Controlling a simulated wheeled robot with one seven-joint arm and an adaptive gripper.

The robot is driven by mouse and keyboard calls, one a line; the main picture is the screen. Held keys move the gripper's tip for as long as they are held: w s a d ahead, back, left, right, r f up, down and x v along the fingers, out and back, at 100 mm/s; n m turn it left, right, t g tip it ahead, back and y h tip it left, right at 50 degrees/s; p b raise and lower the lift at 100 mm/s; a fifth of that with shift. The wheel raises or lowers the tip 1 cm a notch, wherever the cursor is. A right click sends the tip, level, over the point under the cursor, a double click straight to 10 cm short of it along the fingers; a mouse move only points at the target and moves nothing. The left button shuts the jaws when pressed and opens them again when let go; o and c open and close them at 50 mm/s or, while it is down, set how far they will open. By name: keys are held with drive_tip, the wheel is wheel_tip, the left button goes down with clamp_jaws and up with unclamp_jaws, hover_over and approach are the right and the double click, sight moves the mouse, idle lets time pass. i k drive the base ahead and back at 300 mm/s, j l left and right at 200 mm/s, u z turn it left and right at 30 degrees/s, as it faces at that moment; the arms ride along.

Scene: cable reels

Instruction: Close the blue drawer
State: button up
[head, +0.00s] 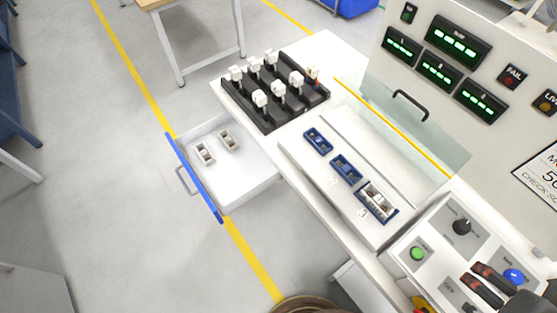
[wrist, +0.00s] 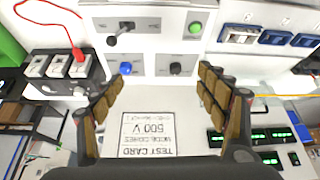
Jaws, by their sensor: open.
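The blue drawer (head: 196,180) is pulled out from the left side of the white bench in the head view. Its blue front carries a grey handle (head: 184,182), and two small white parts (head: 216,147) lie inside. My gripper (head: 480,279) is at the lower right of the head view, over the control panel and well apart from the drawer. In the wrist view my gripper (wrist: 160,92) has its fingers spread with nothing between them. The wrist view faces the panel and a test card (wrist: 148,133); the drawer does not show there.
A black rack (head: 270,90) with several white parts stands on the bench behind the drawer. A fixture (head: 318,172) with blue-framed slots and a clear guard (head: 405,125) lies between drawer and gripper. The control panel (head: 440,240) has knobs and buttons. Floor left of the drawer is clear.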

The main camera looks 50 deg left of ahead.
sight(236, 178)
drive_tip(key=j+u, duration=0.15)
drive_tip(key=u, duration=2.7)
drive_tip(key=j+z, duration=0.25)
drive_tip(key=j, duration=0.25)
drive_tip(key=j+z, duration=0.25)
drive_tip(key=j, duration=0.3)
drive_tip(key=i+j+z, duration=0.1)
drive_tip(key=i+j, duration=0.15)
drive_tip(key=i, duration=0.15)
